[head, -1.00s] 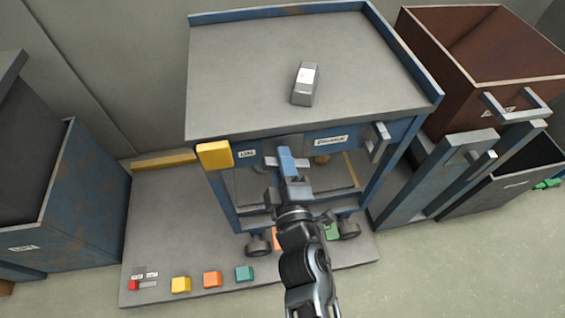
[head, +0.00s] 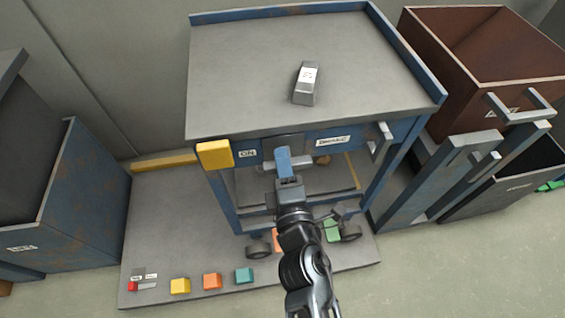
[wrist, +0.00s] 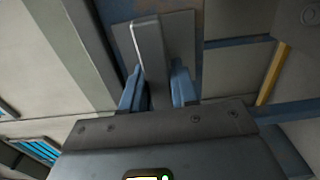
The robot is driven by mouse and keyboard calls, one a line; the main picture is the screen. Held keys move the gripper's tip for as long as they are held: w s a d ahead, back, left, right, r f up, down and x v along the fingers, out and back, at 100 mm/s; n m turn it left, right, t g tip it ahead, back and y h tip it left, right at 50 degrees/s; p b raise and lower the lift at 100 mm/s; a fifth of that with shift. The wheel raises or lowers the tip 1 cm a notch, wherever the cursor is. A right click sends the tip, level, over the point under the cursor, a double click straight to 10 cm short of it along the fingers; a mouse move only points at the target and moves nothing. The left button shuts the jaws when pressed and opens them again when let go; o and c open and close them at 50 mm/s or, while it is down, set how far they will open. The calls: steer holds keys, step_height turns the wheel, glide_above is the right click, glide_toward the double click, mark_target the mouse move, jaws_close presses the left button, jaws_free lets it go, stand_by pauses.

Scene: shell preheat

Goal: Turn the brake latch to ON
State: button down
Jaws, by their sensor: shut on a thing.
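The brake latch shows in the wrist view as a grey lever bar (wrist: 151,60) on a grey plate (wrist: 182,38). In the head view, the plate (head: 285,142) sits on the cart's blue front rail, between the ON label (head: 247,153) and the BRAKE label (head: 332,140). My gripper (wrist: 158,88) has its two blue fingers on either side of the bar, shut on it. In the head view my gripper (head: 284,160) hides most of the lever, so whether it points at ON cannot be told there.
The cart's top (head: 250,60) carries a grey block (head: 305,88). A yellow block (head: 214,154) is at the cart's left front corner. Bins stand left (head: 75,190) and right (head: 470,75). Coloured blocks lie on the grey floor plate (head: 150,215).

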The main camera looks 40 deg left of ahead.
steer(key=shift+f, duration=0.1)
steer(key=c, duration=1)
jaws_free()
steer(key=shift+o, duration=0.2)
steer(key=p+v, duration=0.2)
steer(key=v, duration=0.5)
steer(key=shift+s+d, duration=0.25)
steer(key=shift+s, duration=0.05)
steer(key=s+d+r+m+t+h+p, duration=0.1)
steer(key=s+d+r+m+h+p, duration=0.15)
steer(key=d+m, duration=0.35)
steer(key=s+d+r+m+t+h+p, duration=0.1)
steer(key=s+d+r+m+h, duration=0.15)
steer(key=d, duration=0.65)
steer(key=s+d+r+m+t+h+p, duration=0.1)
steer(key=s+d+r+m+p, duration=0.1)
steer(key=s+d+m, duration=0.4)
steer(key=s+d+r+m+h+p, duration=0.2)
steer(key=s+d+r+m+h, duration=0.2)
steer(key=d+r, duration=0.4)
steer(key=s+d+r+m+h+p, duration=0.3)
steer(key=s+d+r+m, duration=0.4)
steer(key=d+r+m, duration=0.2)
steer(key=shift+s+r+h, duration=0.2)
steer(key=shift+h, duration=0.2)
